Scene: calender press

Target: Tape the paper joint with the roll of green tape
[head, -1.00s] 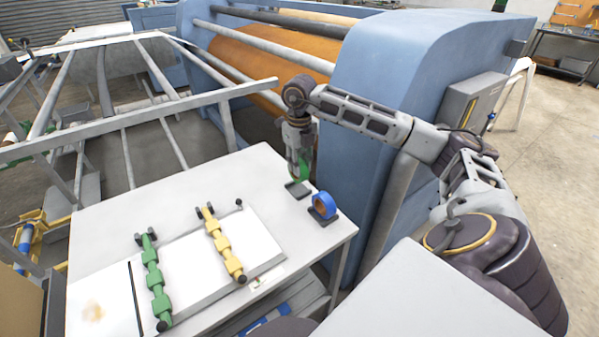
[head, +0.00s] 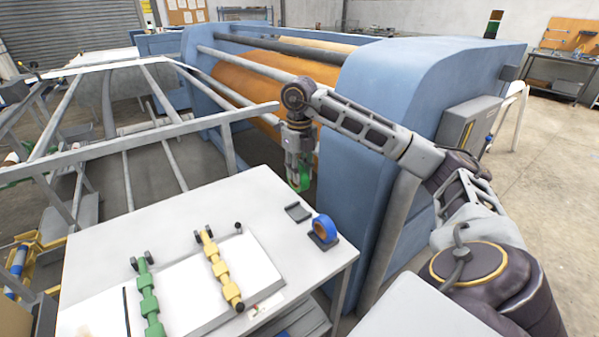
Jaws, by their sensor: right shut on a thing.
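The roll of green tape (head: 304,179) is in my right gripper (head: 301,172), which is shut on it. The gripper points down and holds the roll clear of the table, beyond its back right edge in the picture. White paper (head: 190,285) lies on the white table (head: 110,228), under a green bar (head: 149,300) and a yellow bar (head: 219,268). A dark line (head: 126,312) runs across the paper at the left; I cannot tell whether it is the joint. My left gripper is not in view.
A roll of blue tape (head: 324,229) stands in a dark holder at the table's right corner. An empty dark holder (head: 298,212) sits beside it. The blue press (head: 360,150) with orange rollers stands close behind the gripper. A grey rail frame (head: 140,145) is at the left.

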